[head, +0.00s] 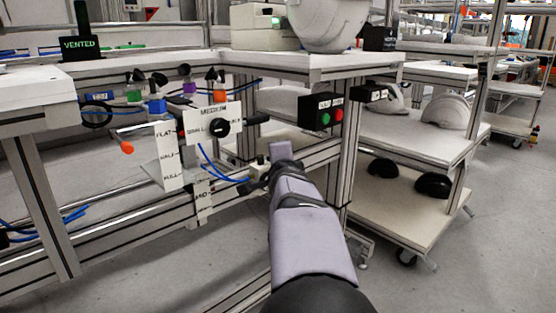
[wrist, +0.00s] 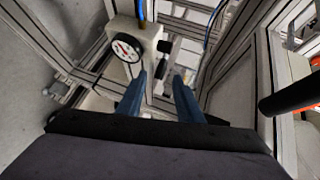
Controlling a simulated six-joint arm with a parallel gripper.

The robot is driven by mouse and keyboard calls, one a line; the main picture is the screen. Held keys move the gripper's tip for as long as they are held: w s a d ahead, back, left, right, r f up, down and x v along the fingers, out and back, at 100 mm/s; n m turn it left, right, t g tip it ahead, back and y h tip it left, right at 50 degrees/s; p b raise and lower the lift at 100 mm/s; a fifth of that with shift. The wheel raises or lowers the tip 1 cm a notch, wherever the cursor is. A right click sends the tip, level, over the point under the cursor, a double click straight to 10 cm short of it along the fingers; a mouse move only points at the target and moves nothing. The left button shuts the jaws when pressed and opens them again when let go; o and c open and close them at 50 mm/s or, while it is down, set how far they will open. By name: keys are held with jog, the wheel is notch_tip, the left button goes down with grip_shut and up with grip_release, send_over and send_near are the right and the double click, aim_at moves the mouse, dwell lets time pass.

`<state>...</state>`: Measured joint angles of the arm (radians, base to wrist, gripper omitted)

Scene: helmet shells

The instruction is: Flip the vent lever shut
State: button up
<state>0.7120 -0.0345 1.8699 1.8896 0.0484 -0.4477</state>
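My gripper (wrist: 160,88) is open and empty in the wrist view, its two blue-grey fingers apart. Just beyond the fingers is a beige valve block (wrist: 146,38) with a round white gauge. A small black part (wrist: 165,46), possibly a lever, sticks out of its right side. In the head view the block (head: 258,163) is small and partly hidden by my arm, and the fingers cannot be made out. I cannot tell for certain which part is the vent lever. A black sign (head: 79,44) reads "VENTED" in green.
An orange-tipped lever (head: 126,147) stands by a scale plate (head: 168,155) marked FLAT and HALF. A black knob (head: 220,127) sits on a plate marked MEDIUM. A button box (head: 322,112) hangs to the right. A black-and-orange bar (wrist: 290,97) is close at the wrist view's right.

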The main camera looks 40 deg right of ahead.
jog(key=shift+v, duration=1.45)
